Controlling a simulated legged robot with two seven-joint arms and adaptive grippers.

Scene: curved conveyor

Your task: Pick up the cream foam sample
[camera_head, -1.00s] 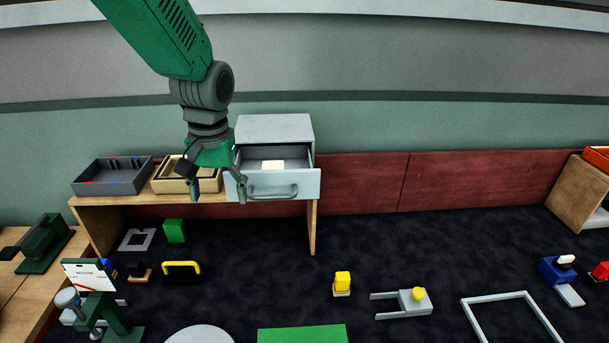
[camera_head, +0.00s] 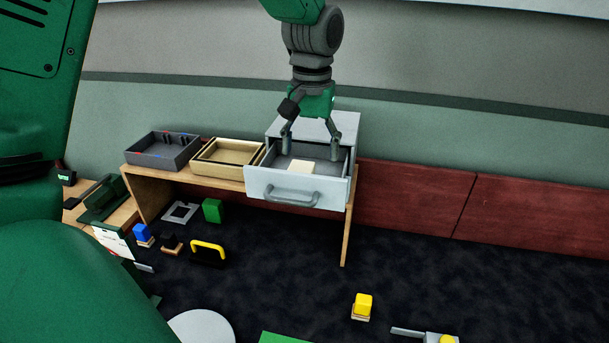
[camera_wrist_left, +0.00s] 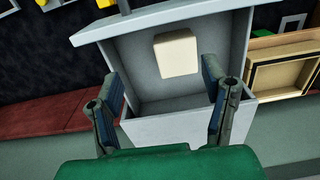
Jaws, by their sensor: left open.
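The cream foam sample (camera_head: 301,167) is a small pale block lying in the open drawer (camera_head: 297,188) of a light grey cabinet (camera_head: 338,127). My left gripper (camera_head: 309,158) is open and empty over the back part of the drawer, behind the sample. In the left wrist view the sample (camera_wrist_left: 176,53) lies on the drawer floor, beyond the fingertips of my gripper (camera_wrist_left: 166,78) and between their lines. The fingers do not touch it. My right gripper is not in view.
A tan tray (camera_head: 227,158) and a dark grey tray (camera_head: 163,150) stand left of the cabinet on a wooden table (camera_head: 208,186). The drawer front with its handle (camera_head: 291,196) juts out over the table edge. Several small objects lie on the dark floor.

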